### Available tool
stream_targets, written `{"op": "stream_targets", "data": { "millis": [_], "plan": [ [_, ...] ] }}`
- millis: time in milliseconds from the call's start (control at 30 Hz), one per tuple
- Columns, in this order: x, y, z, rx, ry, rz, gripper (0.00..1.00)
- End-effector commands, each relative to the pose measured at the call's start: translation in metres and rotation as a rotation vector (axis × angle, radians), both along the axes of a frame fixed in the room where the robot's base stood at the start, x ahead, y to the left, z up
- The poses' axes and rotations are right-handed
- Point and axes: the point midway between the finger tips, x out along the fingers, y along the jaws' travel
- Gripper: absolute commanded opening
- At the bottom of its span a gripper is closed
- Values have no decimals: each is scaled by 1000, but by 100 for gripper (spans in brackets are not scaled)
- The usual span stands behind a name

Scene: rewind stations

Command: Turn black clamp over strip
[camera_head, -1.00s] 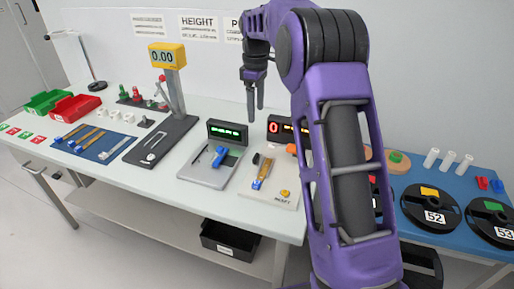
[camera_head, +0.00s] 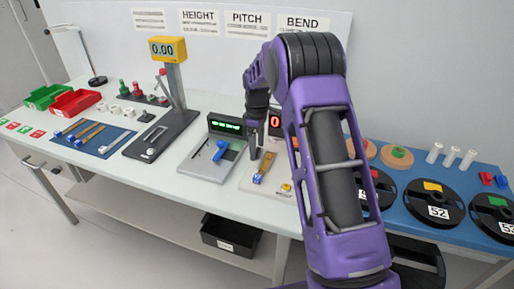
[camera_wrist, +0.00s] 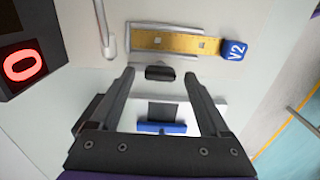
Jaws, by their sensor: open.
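The yellow-brown strip (camera_wrist: 170,41) with a blue V2 end (camera_wrist: 233,50) lies in a pale holder in the wrist view. It also shows in the head view (camera_head: 265,166) on the bend station plate. The black clamp (camera_wrist: 160,73) is a short dark block beside the strip's long edge, not across it. My gripper (camera_wrist: 160,76) is open, and the clamp appears between its fingertips in the wrist view. In the head view my gripper (camera_head: 257,154) is low over the plate next to the strip. The clamp cannot be made out there.
A display with a red 0 (camera_head: 275,122) stands behind the plate. A grey station with a blue lever (camera_head: 220,151) is to the left, and a yellow button (camera_head: 286,187) is at the plate's front right. Spools (camera_head: 433,200) lie on the blue mat to the right.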

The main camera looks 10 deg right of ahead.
Motion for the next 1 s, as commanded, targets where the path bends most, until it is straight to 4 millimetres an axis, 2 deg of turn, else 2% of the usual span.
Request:
{"op": "stream_targets", "data": {
  "millis": [333,767,800,1000],
  "plan": [
    [0,0,-4,0,0,0,80],
    [0,0,-4,0,0,0,3],
    [0,0,-4,0,0,0,0],
    [0,0,-4,0,0,-11,0]
  ]
}}
